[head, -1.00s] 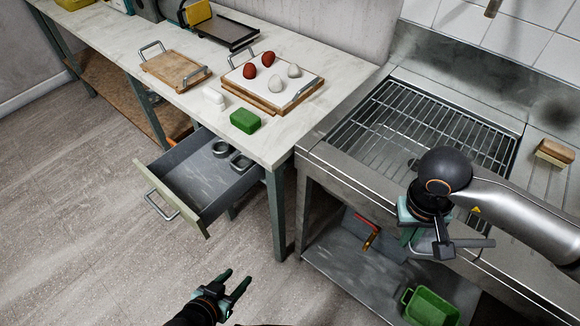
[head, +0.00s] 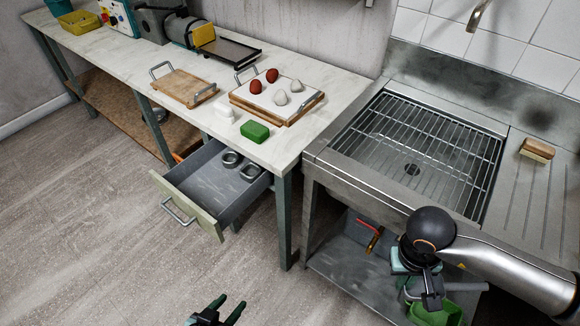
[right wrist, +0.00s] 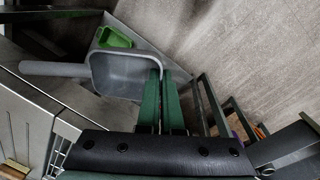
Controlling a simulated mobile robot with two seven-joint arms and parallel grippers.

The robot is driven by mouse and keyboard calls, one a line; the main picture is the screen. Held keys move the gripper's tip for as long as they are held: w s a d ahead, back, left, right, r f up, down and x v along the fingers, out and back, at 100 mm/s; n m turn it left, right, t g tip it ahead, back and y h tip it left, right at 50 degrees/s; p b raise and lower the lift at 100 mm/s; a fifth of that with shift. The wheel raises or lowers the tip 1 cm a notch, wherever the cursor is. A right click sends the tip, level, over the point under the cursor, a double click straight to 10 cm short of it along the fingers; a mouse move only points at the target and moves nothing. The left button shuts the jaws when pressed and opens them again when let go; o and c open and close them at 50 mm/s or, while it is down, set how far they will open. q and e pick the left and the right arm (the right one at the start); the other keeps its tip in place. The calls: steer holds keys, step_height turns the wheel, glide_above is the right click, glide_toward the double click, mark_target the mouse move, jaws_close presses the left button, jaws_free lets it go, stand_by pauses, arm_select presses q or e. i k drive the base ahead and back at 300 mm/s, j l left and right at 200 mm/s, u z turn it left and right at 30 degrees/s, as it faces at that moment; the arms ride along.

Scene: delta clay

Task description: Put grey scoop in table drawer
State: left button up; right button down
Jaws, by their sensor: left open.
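The grey scoop (right wrist: 128,75) is in my right gripper, its rim between the two green fingers (right wrist: 162,100), which are shut on it in the right wrist view. Its handle points left there. In the head view my right gripper (head: 418,275) is at the lower right, in front of the sink unit, with the scoop partly hidden by the wrist. The table drawer (head: 212,190) is pulled open under the table's near end, left of the sink. My left gripper (head: 228,312) is open and empty at the bottom edge.
In the drawer lie several grey metal rings (head: 241,166). On the table (head: 300,148) are a green block (head: 255,131), a board with red and white balls (head: 262,100) and a wooden tray (head: 182,87). A green bin (head: 437,314) is below my right gripper. Floor before the drawer is clear.

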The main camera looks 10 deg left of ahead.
mark_target(219, 195)
steer(key=j+z, duration=0.25)
steer(key=j, duration=0.9)
steer(key=j+z, duration=0.3)
steer(key=j, duration=0.85)
steer(key=j+z, duration=0.2)
steer(key=j, duration=0.55)
steer(key=i+j+z, duration=0.1)
steer(key=j, duration=0.2)
steer(key=i+j+z, duration=0.1)
steer(key=i+j, duration=0.25)
steer(key=j, duration=0.25)
steer(key=i+j+z, duration=0.15)
steer(key=j, duration=0.15)
